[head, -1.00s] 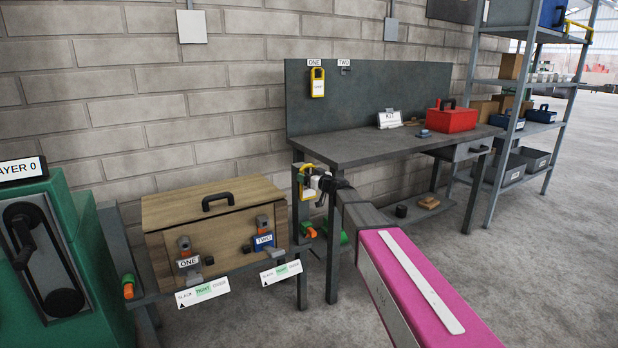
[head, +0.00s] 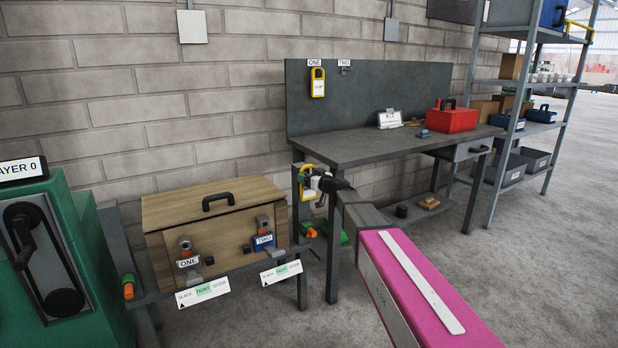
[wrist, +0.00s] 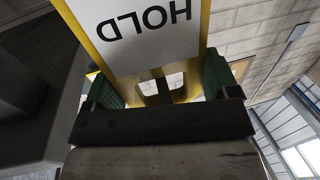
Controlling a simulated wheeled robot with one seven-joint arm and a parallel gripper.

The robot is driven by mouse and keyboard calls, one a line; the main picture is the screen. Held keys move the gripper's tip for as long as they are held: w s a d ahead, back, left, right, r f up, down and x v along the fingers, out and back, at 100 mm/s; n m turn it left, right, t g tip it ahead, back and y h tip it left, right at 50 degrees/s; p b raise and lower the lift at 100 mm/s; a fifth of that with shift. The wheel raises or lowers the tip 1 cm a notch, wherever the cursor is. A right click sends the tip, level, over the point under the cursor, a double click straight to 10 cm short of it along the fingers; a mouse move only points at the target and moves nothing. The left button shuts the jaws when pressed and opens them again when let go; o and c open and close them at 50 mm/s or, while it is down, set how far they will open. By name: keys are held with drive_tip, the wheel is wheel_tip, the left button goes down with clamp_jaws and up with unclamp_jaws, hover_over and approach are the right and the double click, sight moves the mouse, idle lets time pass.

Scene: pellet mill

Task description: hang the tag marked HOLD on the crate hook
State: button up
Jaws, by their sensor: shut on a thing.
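The HOLD tag, white with a yellow edge, fills the top of the wrist view (wrist: 150,30), its lettering upside down there. My gripper (wrist: 155,95) is shut on the tag's yellow end, between its green finger pads. In the head view the tag (head: 307,186) and my gripper (head: 318,183) are in front of the bench's left end, right of the wooden crate (head: 215,215). The crate has a black handle on its lid and two latches, labelled ONE (head: 188,258) and TWO (head: 264,236), on its front. I cannot make out the crate hook.
Behind my gripper stands the workbench (head: 370,150); a yellow tag (head: 317,82) hangs under ONE on its back panel, and the hook (head: 345,69) under TWO is bare. A red toolbox (head: 452,119) sits on the bench. A green machine (head: 65,260) is at left.

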drive_tip(key=shift+f, duration=1.5)
idle(0.4)
drive_tip(key=o, duration=1)
drive_tip(key=shift+c, duration=0.2)
drive_tip(key=v, duration=1)
drive_tip(key=s+d+f+m+g+h, duration=0.1)
drive_tip(key=s+d+f+g+h, duration=0.2)
drive_tip(key=s+f, duration=0.45)
drive_tip(key=s+d+f+m+g+h, duration=0.1)
drive_tip(key=s+d+f+g, duration=0.1)
drive_tip(key=s+f+g, duration=0.45)
drive_tip(key=s+d+f+m+g+h, duration=0.1)
drive_tip(key=s+d+f+m+h, duration=0.2)
drive_tip(key=s+d, duration=0.4)
drive_tip(key=s+d+f+m+g+h, duration=0.2)
drive_tip(key=s+d+f+m+h, duration=0.2)
drive_tip(key=s, duration=0.6)
drive_tip(key=d+f+h, duration=0.1)
drive_tip(key=d+f, duration=0.1)
drive_tip(key=d, duration=0.1)
drive_tip(key=shift+s+d+h, duration=0.2)
drive_tip(key=shift+d+h, duration=0.05)
drive_tip(key=shift+h, duration=0.15)
